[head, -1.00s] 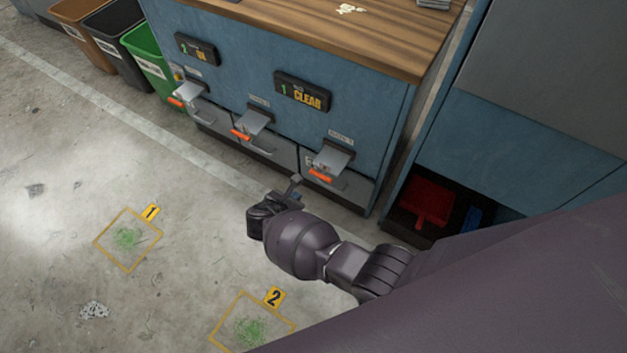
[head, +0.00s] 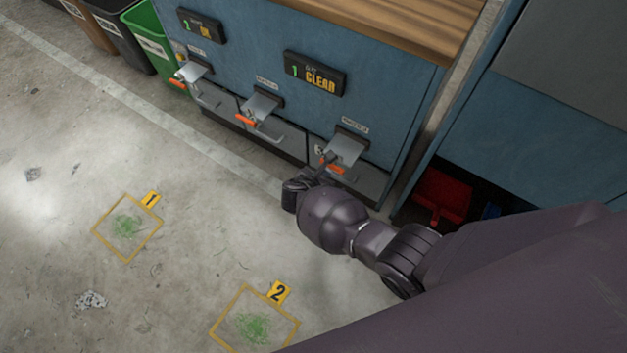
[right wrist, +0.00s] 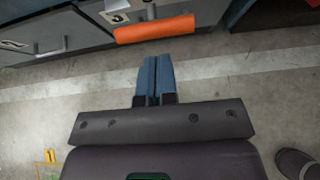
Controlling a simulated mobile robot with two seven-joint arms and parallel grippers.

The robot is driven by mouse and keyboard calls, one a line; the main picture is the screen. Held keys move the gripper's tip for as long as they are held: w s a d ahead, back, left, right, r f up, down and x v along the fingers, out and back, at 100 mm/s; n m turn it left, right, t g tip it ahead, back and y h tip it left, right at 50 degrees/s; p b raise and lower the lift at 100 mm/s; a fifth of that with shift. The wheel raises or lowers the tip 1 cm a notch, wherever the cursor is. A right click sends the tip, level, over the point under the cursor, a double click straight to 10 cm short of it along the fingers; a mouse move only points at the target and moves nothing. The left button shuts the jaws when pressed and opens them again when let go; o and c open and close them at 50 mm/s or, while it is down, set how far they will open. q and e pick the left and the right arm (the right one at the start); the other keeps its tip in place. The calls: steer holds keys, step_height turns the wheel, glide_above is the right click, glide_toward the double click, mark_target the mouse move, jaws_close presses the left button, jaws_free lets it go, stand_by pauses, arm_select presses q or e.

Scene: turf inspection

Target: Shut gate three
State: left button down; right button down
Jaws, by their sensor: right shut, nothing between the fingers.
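Three gates with grey metal flaps and orange grips are set low in the blue cabinet: a left one (head: 193,73), a middle one (head: 261,106) and a right one (head: 344,150). All three flaps stand out from the front. My left gripper is out of view.
Displays (head: 315,73) are mounted above the gates. A green bin (head: 152,42) stands left of the cabinet. A red object (head: 441,196) lies in the opening at right. Yellow squares marked 1 (head: 127,254) and 2 (head: 215,325) lie on the otherwise mostly clear floor.

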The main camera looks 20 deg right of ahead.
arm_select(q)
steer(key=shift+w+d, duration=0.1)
arm_select(e)
steer(key=shift+w+d, duration=0.75)
steer(key=shift+d, duration=0.1)
arm_select(q)
steer(key=shift+b, duration=0.65)
arm_select(e)
steer(key=w+d, duration=0.5)
steer(key=d, duration=0.1)
steer(key=shift+d, duration=0.4)
steer(key=shift+w, duration=0.1)
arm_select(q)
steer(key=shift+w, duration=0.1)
